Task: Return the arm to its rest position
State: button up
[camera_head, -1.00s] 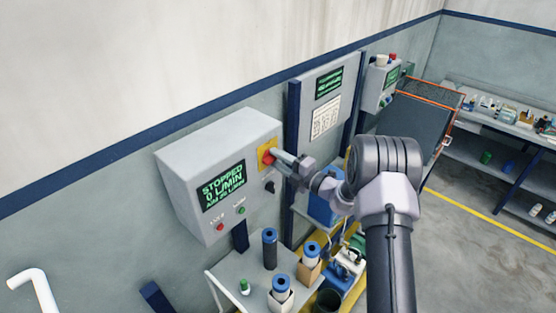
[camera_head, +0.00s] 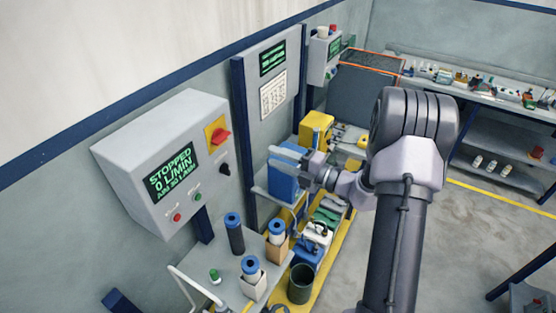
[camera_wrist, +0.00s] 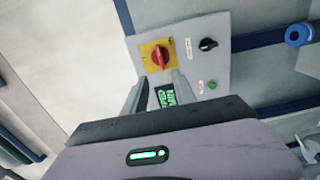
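My gripper (camera_head: 272,155) is held in the air to the right of the grey control box (camera_head: 150,135), pointing left and apart from it. Its two pale fingers are separated, with nothing between them. In the wrist view the fingers (camera_wrist: 157,88) frame part of the box's green screen, so the gripper looks open and empty. The red rotary switch on its yellow plate (camera_head: 217,134) is on the box front, clear of the fingers; it also shows in the wrist view (camera_wrist: 158,56). The box screen (camera_head: 172,172) reads "STOPPED 0 L/MIN".
Below the box, a shelf (camera_head: 232,286) carries blue-capped cylinders (camera_head: 235,235). A dark bin (camera_head: 301,284) stands beside it. A panel with a sheet (camera_head: 272,95) is on the wall behind. A bench (camera_head: 480,88) with small items lines the back. Open floor (camera_head: 460,240) lies right.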

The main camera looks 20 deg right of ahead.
dwell(0.3)
jog(key=s+a+f+n+g+y+b, duration=0.1)
jog(key=s+a+f+n+g+b, duration=0.45)
jog(key=a+n+b, duration=0.35)
jog(key=s+a+f+n+g+b, duration=0.4)
jog(key=s+a+n+b, duration=0.2)
jog(key=a+n+b, duration=0.25)
jog(key=s+d+f+n+h+b, duration=0.1)
jog(key=s+f+n+h+b, duration=0.3)
jog(key=s+f+n+b, duration=0.4)
jog(key=s+d+f+n+h+b, duration=0.1)
jog(key=s+f+n+h+b, duration=0.4)
jog(key=n, duration=1.2)
jog(key=s+f+b, duration=0.3)
jog(key=s+b, duration=0.1)
jog(key=b, duration=0.2)
jog(key=shift+s+d+f+t+h, duration=0.2)
jog(key=shift+s+t+h, duration=0.1)
jog(key=shift+s+t, duration=0.1)
